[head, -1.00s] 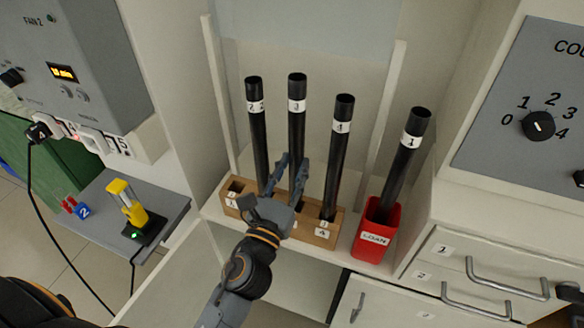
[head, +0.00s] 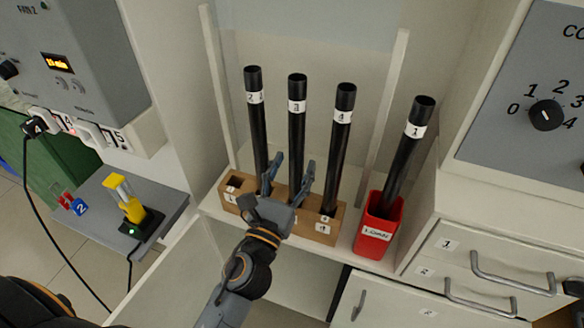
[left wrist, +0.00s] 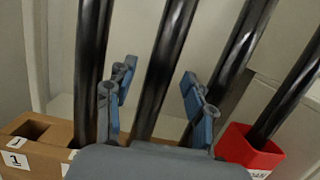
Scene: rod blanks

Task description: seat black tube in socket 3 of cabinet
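The black tube labelled 3 (head: 297,125) stands upright in the wooden socket block (head: 235,199) in the cabinet, in the third position. Its lower end is hidden behind my left gripper (head: 288,170). The gripper is open, with one finger on each side of this tube and gaps visible. In the left wrist view the tube (left wrist: 165,70) rises between the spread fingers (left wrist: 158,98). Tube 2 (head: 257,130) and tube 4 (head: 338,150) stand in the block on either side. The block's leftmost socket is empty. My right gripper is not clearly seen.
A red LOAN cup (head: 374,236) right of the block holds a leaning black tube labelled 1 (head: 405,155). White cabinet posts (head: 385,115) stand at both sides. A yellow device (head: 130,205) sits on a grey shelf at left. Drawers with handles (head: 510,280) are at lower right.

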